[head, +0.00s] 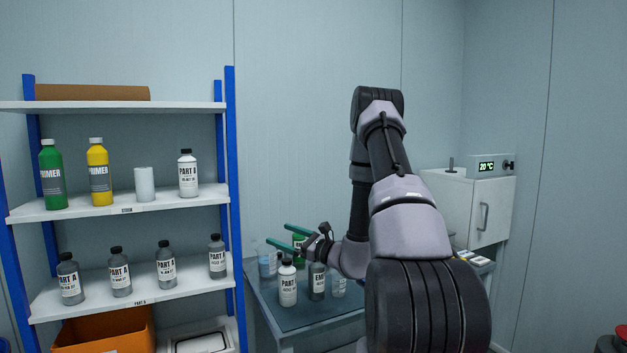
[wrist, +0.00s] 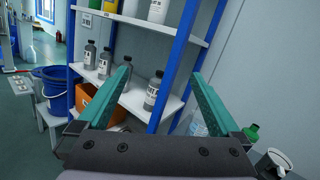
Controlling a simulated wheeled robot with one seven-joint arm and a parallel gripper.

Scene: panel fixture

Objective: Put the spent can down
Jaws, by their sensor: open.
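My gripper (head: 278,235) is open and empty above the bench (head: 310,320), with its green fingers spread and pointing left. In the wrist view my gripper (wrist: 161,80) has nothing between its fingers. A grey can with a dark cap and a label starting "EM" (head: 318,282) stands upright on the bench, below and right of the fingers. It may be the spent can; the rest of its label is hidden or too small to read. A white "PART A" bottle (head: 287,284) stands close to its left. A clear cup (head: 339,287) stands to its right.
A green bottle (head: 300,252) and a pale container (head: 268,264) stand at the back of the bench. The blue-post shelf (head: 130,290) at left holds several bottles, with an orange bin (head: 105,332) below. A white cabinet (head: 490,212) stands at right. The bench's front left is bare.

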